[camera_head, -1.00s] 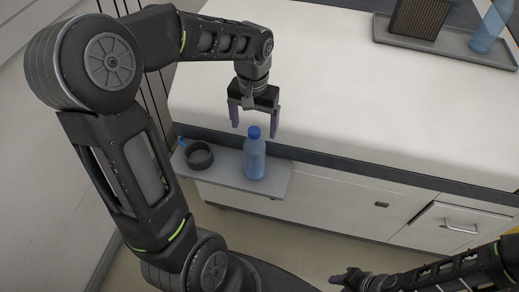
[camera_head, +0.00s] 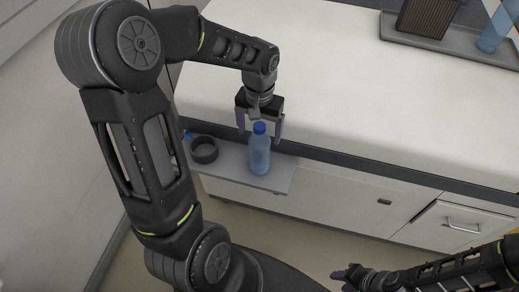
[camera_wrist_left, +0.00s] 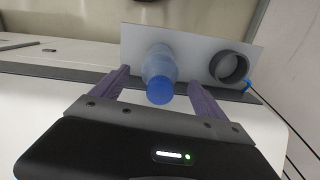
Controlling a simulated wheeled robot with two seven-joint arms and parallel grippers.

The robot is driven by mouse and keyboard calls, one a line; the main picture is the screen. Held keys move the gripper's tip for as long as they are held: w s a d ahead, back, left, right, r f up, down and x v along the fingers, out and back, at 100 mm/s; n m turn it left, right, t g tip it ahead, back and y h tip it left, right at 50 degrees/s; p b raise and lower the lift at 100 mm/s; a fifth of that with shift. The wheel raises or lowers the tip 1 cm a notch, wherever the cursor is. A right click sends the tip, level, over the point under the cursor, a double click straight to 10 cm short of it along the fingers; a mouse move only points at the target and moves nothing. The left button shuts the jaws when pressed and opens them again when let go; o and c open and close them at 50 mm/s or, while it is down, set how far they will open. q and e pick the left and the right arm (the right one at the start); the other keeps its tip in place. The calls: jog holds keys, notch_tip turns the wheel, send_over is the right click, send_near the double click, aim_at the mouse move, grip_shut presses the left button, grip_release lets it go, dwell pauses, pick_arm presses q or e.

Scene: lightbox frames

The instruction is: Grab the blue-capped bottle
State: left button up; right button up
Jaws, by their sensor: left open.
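The blue-capped bottle (camera_head: 259,152), translucent blue, stands upright on a small grey shelf (camera_head: 225,175) on the front of the counter. It also shows in the left wrist view (camera_wrist_left: 159,72), seen from above with its cap toward the camera. My left gripper (camera_head: 259,138) is open, with its purple fingers (camera_wrist_left: 157,84) on either side of the bottle's top as seen in both views. Whether the fingers touch the bottle cannot be told; a gap shows on each side in the wrist view. My right gripper (camera_head: 344,275) is low at the bottom right, away from the bottle.
A dark round cup or ring (camera_head: 204,150) sits on the shelf left of the bottle, with a small blue item (camera_head: 187,134) beside it. The white counter top (camera_head: 350,85) is mostly clear. A grey tray (camera_head: 455,43) at the back right bears a brown ribbed block (camera_head: 427,17) and another blue bottle (camera_head: 497,28).

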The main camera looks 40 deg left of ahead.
aim_at(259, 148)
pick_arm(q)
notch_tip(259, 148, down, 4)
jog(key=shift+r, duration=0.15)
jog(key=shift+c, duration=0.3)
grip_shut()
dwell(1.0)
jog(key=shift+r, duration=0.1)
